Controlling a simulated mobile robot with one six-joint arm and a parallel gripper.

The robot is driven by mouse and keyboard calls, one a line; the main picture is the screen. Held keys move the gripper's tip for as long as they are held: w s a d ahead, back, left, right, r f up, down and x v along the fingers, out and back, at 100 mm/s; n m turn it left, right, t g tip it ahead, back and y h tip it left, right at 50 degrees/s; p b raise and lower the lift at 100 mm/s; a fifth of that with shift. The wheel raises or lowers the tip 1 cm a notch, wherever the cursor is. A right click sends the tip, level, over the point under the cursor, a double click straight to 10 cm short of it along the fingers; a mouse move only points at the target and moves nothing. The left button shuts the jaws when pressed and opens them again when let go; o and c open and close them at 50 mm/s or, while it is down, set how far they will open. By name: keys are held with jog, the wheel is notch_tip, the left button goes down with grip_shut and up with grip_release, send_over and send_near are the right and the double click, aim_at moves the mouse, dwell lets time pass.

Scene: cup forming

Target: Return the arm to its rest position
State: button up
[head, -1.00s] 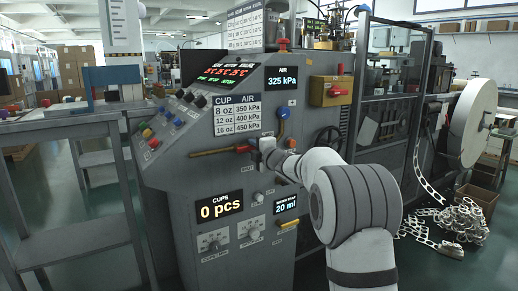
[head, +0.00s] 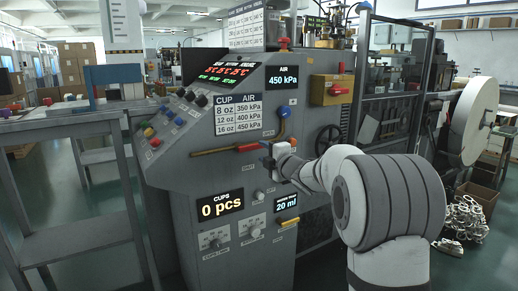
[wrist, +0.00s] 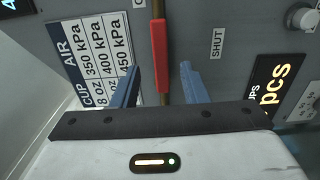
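My gripper (head: 270,160) is in front of the machine's sloped grey panel in the head view, just below the red-handled pipe, with my arm reaching in from the right. In the wrist view my gripper's two blue fingers (wrist: 160,72) are apart, with a visible gap on each side of the red handle (wrist: 159,55) on the brass pipe. The fingers hold nothing. The handle also shows in the head view (head: 249,147). The AIR display (head: 283,83) reads 450 kPa.
The cup and air table (head: 237,114) lists 16 oz at 450 kPa. The CUPS display (head: 220,206) reads 0 pcs. Knobs and a yellow handle (head: 289,222) stick out below my gripper. A grey metal table (head: 70,124) stands at the left, and open floor lies beyond it.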

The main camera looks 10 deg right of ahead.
jog(key=shift+s+d, duration=0.15)
jog(key=shift+s, duration=0.2)
jog(key=s+d+r+m+g+h+p, duration=0.2)
jog(key=s+d+r+m+h+p, duration=0.15)
jog(key=s+r+m+p, duration=0.35)
jog(key=s+d+r+m+g+h+p, duration=0.2)
jog(key=s+d+r+m+h+p, duration=0.25)
jog(key=p, duration=0.45)
jog(key=s+a+r+m+g+p, duration=0.1)
jog(key=s+m+g+p, duration=0.4)
jog(key=s, duration=1.1)
jog(key=s+a+r+m+g+p, duration=0.2)
jog(key=s+m+p, duration=0.4)
jog(key=s+p, duration=0.6)
jog(key=s+r+g, duration=0.1)
jog(key=s+g, duration=0.1)
jog(key=s, duration=0.3)
jog(key=shift+s+a+r+m+g, duration=0.2)
jog(key=shift+s+a+m+g, duration=0.1)
jog(key=shift+m+g, duration=0.1)
jog(key=shift+c, duration=0.4)
